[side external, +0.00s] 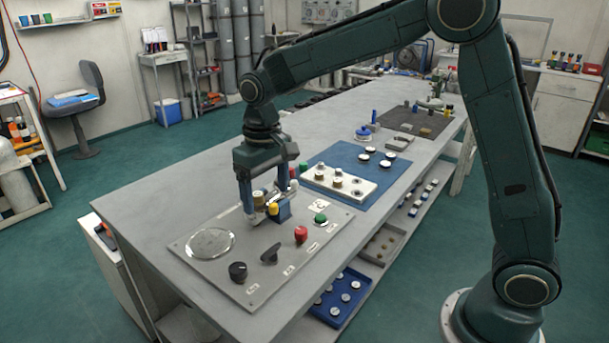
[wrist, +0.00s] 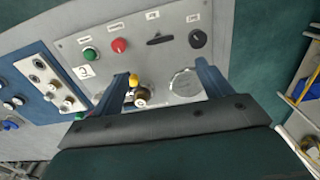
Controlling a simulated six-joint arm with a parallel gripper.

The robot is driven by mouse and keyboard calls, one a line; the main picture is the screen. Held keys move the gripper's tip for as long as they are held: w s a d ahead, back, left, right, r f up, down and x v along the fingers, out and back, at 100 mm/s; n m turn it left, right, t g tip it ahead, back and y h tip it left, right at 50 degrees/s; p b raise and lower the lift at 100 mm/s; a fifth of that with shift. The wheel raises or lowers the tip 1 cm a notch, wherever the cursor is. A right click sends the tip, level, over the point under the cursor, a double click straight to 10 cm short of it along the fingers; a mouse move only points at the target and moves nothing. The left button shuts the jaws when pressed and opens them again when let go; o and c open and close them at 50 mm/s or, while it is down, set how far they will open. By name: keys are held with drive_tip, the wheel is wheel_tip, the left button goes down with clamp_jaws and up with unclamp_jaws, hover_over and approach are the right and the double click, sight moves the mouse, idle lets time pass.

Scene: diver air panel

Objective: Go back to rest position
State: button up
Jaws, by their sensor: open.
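My gripper (side external: 262,205) is low over the back part of the grey air panel (side external: 214,281), with its fingers pointing down. In the wrist view its two fingers (wrist: 165,85) stand apart. A brass fitting with a yellow knob (wrist: 141,95) shows between them, nearer the left finger; I cannot tell whether it is touched. The yellow knob also shows in the side view (side external: 273,209). The panel carries a round gauge (side external: 210,243), a black knob (side external: 238,272), a black lever switch (side external: 270,254), a red button (side external: 300,234) and a green button (side external: 320,218).
A blue mat (side external: 366,201) with a white block of fittings (side external: 322,183) lies beyond the panel. A dark mat (side external: 413,121) with small parts is farther along the bench. Blue and grey trays sit on the shelf below. The bench's near left side (side external: 150,210) is clear.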

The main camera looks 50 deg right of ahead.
drive_tip(key=s+d+r+t, duration=0.1)
drive_tip(key=s+d+r, duration=0.1)
drive_tip(key=s+r, duration=0.35)
drive_tip(key=s+d+r+t, duration=0.2)
drive_tip(key=s+d+r, duration=0.15)
drive_tip(key=s, duration=0.35)
drive_tip(key=s+d+t, duration=0.1)
drive_tip(key=s+t, duration=0.1)
drive_tip(key=s, duration=1.2)
drive_tip(key=shift+d+f+t, duration=0.25)
drive_tip(key=shift+t, duration=0.05)
drive_tip(key=shift+c, duration=0.2)
